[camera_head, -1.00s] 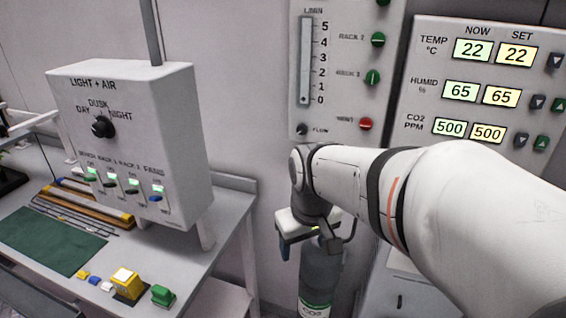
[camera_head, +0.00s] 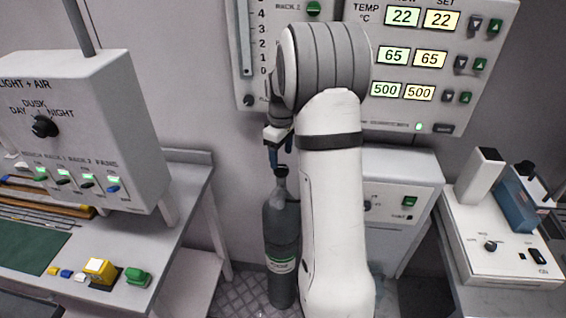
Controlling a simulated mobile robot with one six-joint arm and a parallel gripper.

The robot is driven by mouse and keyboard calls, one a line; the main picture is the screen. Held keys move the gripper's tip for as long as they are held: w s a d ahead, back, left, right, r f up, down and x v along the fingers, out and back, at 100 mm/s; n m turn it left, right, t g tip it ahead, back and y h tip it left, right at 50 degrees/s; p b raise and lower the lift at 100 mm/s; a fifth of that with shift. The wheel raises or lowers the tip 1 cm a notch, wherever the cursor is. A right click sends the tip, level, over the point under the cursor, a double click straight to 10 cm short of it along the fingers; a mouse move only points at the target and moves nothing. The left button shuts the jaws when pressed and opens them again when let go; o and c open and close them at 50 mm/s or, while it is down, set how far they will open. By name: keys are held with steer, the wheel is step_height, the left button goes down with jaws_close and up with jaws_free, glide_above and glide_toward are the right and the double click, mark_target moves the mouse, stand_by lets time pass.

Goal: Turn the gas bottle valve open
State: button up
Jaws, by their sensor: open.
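The gas bottle (camera_head: 281,235) is a dark grey cylinder with a green and white label band. It stands upright on the floor between the bench and a white cabinet. Its valve (camera_head: 281,171) shows as a small dark knob at the top of the neck. My gripper (camera_head: 275,157) points down just above the valve, with its dark fingers slightly left of it in the picture. The gripper is open and holds nothing that I can see. My arm hides part of the gripper and the bottle's right side. I cannot tell whether the fingers touch the valve.
A light and air control box (camera_head: 90,125) stands over the left bench (camera_head: 185,190). A panel with number displays (camera_head: 470,60) hangs on the wall behind my arm. A white cabinet (camera_head: 400,235) stands right of the bottle. A white instrument (camera_head: 500,235) sits at the far right.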

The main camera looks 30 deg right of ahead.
mark_target(281, 169)
step_height(281, 169, down, 5)
steer(key=shift+r, duration=0.1)
stand_by(0.3)
